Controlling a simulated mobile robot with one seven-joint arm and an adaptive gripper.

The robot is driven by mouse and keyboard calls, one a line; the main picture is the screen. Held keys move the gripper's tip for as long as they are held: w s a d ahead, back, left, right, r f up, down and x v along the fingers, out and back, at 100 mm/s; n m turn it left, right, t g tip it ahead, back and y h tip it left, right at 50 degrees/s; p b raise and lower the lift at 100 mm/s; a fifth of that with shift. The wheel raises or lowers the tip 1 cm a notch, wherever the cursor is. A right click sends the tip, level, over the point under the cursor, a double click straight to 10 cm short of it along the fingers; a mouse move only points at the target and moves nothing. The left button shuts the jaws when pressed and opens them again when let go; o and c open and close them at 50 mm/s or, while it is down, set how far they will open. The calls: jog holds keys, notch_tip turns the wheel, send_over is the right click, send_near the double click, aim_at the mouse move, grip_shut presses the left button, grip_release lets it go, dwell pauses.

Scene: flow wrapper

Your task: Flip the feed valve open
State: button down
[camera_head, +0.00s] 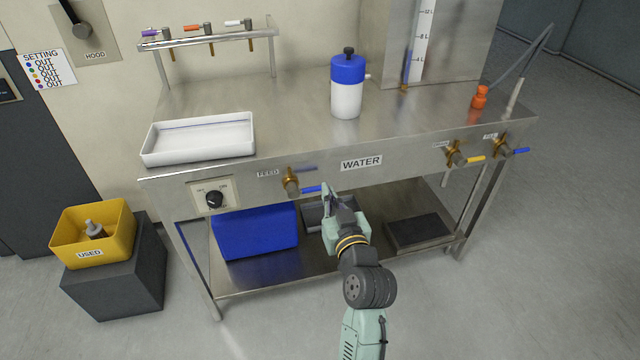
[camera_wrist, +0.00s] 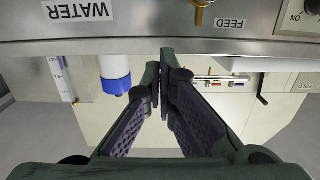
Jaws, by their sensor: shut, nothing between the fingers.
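The feed valve (camera_head: 291,182) is a brass valve on the front panel of the steel bench, just right of the FEED label (camera_head: 268,173). Its blue lever (camera_head: 311,189) points right, roughly level. My gripper (camera_head: 327,190) is in front of the panel, with its fingertips close to the free end of the lever. I cannot tell whether they touch. In the wrist view, my gripper's fingers (camera_wrist: 165,58) are together with nothing between them. Part of the brass valve (camera_wrist: 199,14) shows at the top edge there, beside the FEED label (camera_wrist: 230,22); the lever is not visible.
A black knob (camera_head: 214,199) is left of the valve; the WATER label (camera_head: 361,163) is right. Two more valves, one with a yellow lever (camera_head: 475,159), sit farther right. A white tray (camera_head: 200,141) and a blue-topped bottle (camera_head: 347,88) stand on the bench. A blue bin (camera_head: 255,232) is below.

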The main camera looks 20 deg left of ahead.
jog(key=w+a+f+p, duration=0.2)
jog(key=w+a+f, duration=0.2)
jog(key=w, duration=0.2)
jog(key=shift+w+a+f, duration=0.15)
jog(key=shift+w+a, duration=0.2)
jog(key=shift+w, duration=0.05)
jog(key=shift+w+d+f+m, duration=0.1)
jog(key=shift+d+f+m, duration=0.1)
jog(key=shift+f+m, duration=0.45)
notch_tip(320, 180, down, 8)
jog(key=s+a+m+y+b, duration=0.1)
jog(key=a+m+b, duration=0.1)
jog(key=m, duration=1.3)
jog(key=shift+s+a+f+b, duration=0.25)
jog(key=shift+s+a+b, duration=0.15)
jog(key=shift+b, duration=0.35)
jog(key=shift+f, duration=0.1)
